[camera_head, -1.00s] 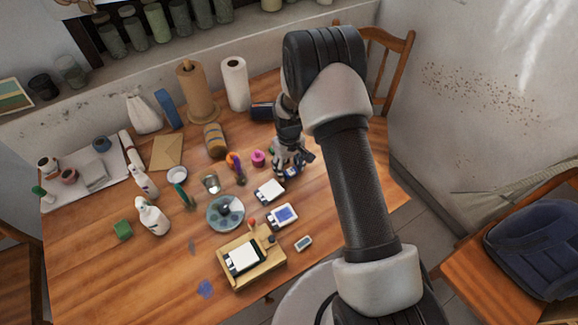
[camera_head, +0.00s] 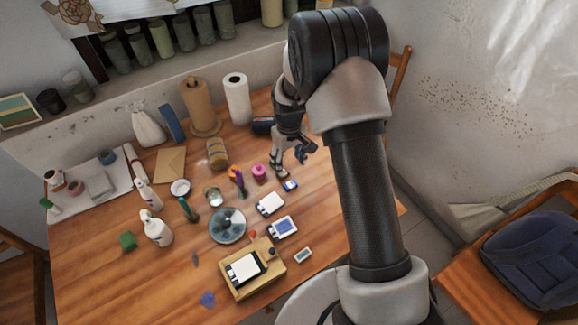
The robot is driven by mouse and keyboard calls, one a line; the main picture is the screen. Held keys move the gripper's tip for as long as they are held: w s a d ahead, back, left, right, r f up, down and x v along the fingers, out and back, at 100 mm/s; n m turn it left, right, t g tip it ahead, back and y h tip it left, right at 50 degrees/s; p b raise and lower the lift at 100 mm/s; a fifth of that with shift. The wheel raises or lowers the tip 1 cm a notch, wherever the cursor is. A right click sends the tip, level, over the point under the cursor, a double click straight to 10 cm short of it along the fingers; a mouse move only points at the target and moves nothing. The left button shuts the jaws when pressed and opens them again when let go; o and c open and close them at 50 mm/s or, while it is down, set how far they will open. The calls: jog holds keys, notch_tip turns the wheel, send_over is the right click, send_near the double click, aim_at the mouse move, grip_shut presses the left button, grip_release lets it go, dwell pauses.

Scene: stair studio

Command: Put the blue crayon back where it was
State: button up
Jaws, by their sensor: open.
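I cannot surely make out the blue crayon. A thin purple-blue stick (camera_head: 241,183) stands among small coloured things near the middle of the table, and it may be a crayon. My gripper (camera_head: 291,169) is open over the right part of the table, right of the pink round thing (camera_head: 259,171). A small blue and white block (camera_head: 290,185) lies just below the fingertips in the picture and looks apart from them. No held thing shows between the fingers. My arm hides part of the table's right side.
A wooden box (camera_head: 270,278) with a white card stands at the front. White and blue pads (camera_head: 283,228) lie behind it. Paper rolls (camera_head: 237,98) stand at the back.

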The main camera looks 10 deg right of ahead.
jog(key=s+r+m+t, duration=0.1)
jog(key=s+r, duration=0.3)
jog(key=r, duration=0.7)
jog(key=s+r+t, duration=0.1)
jog(key=s+r, duration=0.3)
jog(key=r, duration=0.6)
jog(key=s+r+m+t, duration=0.1)
jog(key=s+r, duration=0.3)
jog(key=s, duration=0.6)
jog(key=s+r+m+t, duration=0.1)
jog(key=s+r, duration=0.4)
jog(key=s, duration=0.6)
jog(key=shift+s+d+r+m+t, duration=0.2)
jog(key=shift+d+r+m+t, duration=0.1)
